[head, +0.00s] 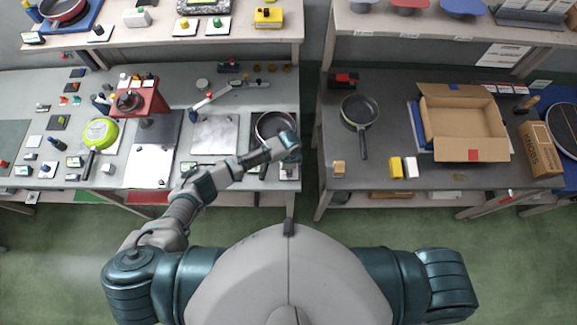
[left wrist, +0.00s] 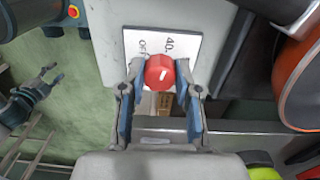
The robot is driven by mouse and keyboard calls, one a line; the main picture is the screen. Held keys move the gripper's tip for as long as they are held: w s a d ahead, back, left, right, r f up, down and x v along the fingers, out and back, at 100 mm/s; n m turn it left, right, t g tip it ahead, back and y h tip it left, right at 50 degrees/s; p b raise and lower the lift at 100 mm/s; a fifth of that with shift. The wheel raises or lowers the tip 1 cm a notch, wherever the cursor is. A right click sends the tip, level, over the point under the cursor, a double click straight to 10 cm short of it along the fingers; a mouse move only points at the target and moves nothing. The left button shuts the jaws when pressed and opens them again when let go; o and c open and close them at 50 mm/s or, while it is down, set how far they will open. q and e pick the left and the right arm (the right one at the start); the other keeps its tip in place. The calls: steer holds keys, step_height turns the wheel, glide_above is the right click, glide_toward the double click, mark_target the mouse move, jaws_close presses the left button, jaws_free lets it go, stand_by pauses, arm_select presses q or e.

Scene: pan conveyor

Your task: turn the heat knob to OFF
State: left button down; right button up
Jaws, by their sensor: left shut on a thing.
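The red heat knob (left wrist: 160,72) has a white pointer mark and sits on a white label plate (left wrist: 185,45) printed with "40" and "OFF". The pointer leans to the upper right in the left wrist view; the exact setting it meets is hard to tell. My left gripper (left wrist: 160,80) is shut on the knob, one finger on each side. In the head view my left gripper (head: 291,148) is at the table's front right, by a pan, and hides the knob. My right gripper (left wrist: 48,78) shows at the left of the wrist view, away from the knob, fingers apart and empty.
A dark pan (head: 270,121) with a reddish side stands just behind my left gripper; its side (left wrist: 301,85) is close on the right in the wrist view. A gap separates the left table from the right table, which holds another pan (head: 359,110) and an open cardboard box (head: 462,146).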

arm_select(q)
steer(key=n, duration=0.6)
steer(key=shift+w+d+r+n, duration=0.1)
steer(key=shift+d+r+n, duration=0.05)
steer(key=shift+d+n, duration=0.15)
steer(key=n, duration=0.4)
steer(key=shift+w+a+r, duration=0.1)
steer(key=shift+w+n, duration=0.1)
steer(key=shift+n, duration=0.6)
steer(key=c, duration=0.9)
jaws_free()
steer(key=shift+o, duration=0.5)
